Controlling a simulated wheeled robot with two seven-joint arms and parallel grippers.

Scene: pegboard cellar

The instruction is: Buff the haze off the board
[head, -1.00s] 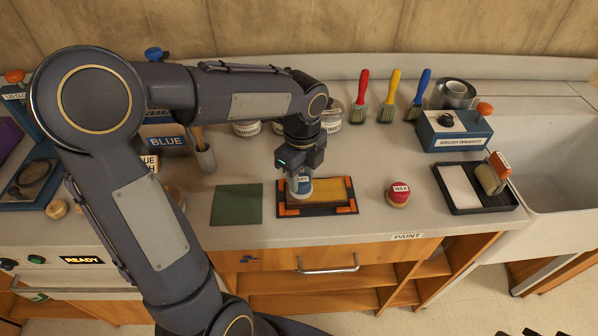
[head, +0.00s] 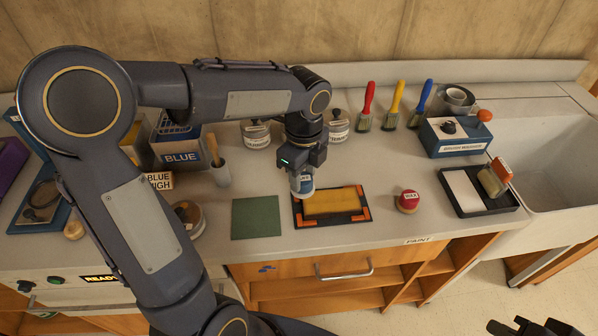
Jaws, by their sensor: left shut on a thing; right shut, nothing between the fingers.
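The board (head: 335,202) is a yellow panel lying flat on the counter in a dark frame with orange corners. My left gripper (head: 302,171) is above its left end, shut on a small blue-and-white labelled buffer (head: 302,186). The buffer covers the board's upper left corner; I cannot tell whether it touches the surface. No clear patch of haze can be made out on the visible yellow. My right gripper (head: 535,328) shows only as a dark shape at the bottom right edge, shut and empty, away from the board.
A green sheet (head: 256,218) lies left of the board, a red wax pot (head: 407,201) right of it. A black tray (head: 470,211) and sink (head: 560,165) are further right. Red, yellow and blue brushes (head: 394,107) and labelled jars (head: 256,136) stand behind.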

